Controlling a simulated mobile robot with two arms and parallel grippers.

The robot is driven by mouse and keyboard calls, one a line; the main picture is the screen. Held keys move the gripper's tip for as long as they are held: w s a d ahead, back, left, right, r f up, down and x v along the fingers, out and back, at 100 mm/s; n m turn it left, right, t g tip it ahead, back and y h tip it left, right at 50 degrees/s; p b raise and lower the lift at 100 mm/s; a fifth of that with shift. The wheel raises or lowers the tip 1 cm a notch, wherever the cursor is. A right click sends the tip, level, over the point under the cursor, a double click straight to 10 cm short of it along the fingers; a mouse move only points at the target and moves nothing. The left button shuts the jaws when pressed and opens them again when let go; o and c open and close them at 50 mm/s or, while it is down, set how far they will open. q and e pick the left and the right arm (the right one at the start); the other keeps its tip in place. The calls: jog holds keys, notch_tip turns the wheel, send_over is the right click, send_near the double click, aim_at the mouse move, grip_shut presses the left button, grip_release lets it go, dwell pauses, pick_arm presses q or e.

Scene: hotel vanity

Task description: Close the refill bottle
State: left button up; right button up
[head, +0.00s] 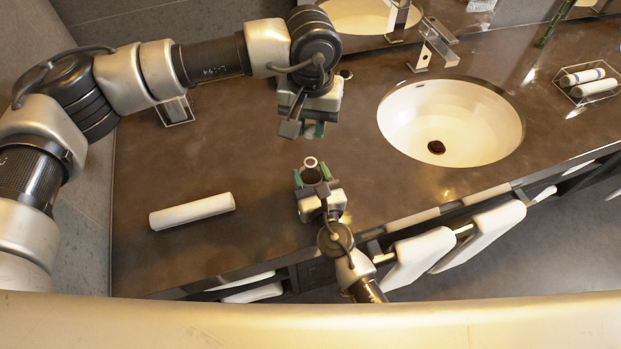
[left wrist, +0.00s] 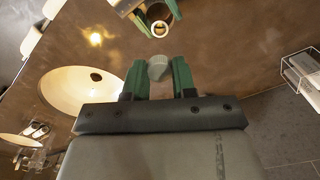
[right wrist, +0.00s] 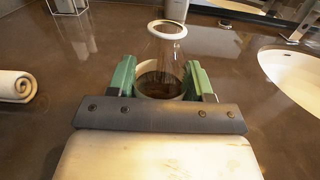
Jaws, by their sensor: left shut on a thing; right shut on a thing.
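The refill bottle (head: 311,164) is a clear bottle with a pale rim around its open mouth and dark contents low inside. It stands upright near the counter's front. My right gripper (head: 312,178) is shut around its body; the right wrist view shows the bottle (right wrist: 162,72) between both green fingers. My left gripper (head: 313,130) is behind the bottle and higher. In the left wrist view it is shut on a small pale grey ribbed cap (left wrist: 158,67), apart from the bottle mouth (left wrist: 160,29). The cap is hidden in the head view.
A rolled white towel (head: 192,211) lies to the left on the dark counter (head: 260,225). A sink (head: 450,122) with a faucet (head: 432,45) is to the right. A wire holder (head: 176,110) stands at the back left.

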jog(key=c, duration=0.3)
pick_arm(q)
jog(key=shift+f, duration=2.5)
jog(key=shift+f, duration=0.1)
jog(key=shift+f, duration=0.8)
jog(key=shift+f, duration=0.55)
pick_arm(e)
grip_shut()
pick_arm(q)
jog(key=m, duration=0.9)
jog(key=shift+m, duration=0.4)
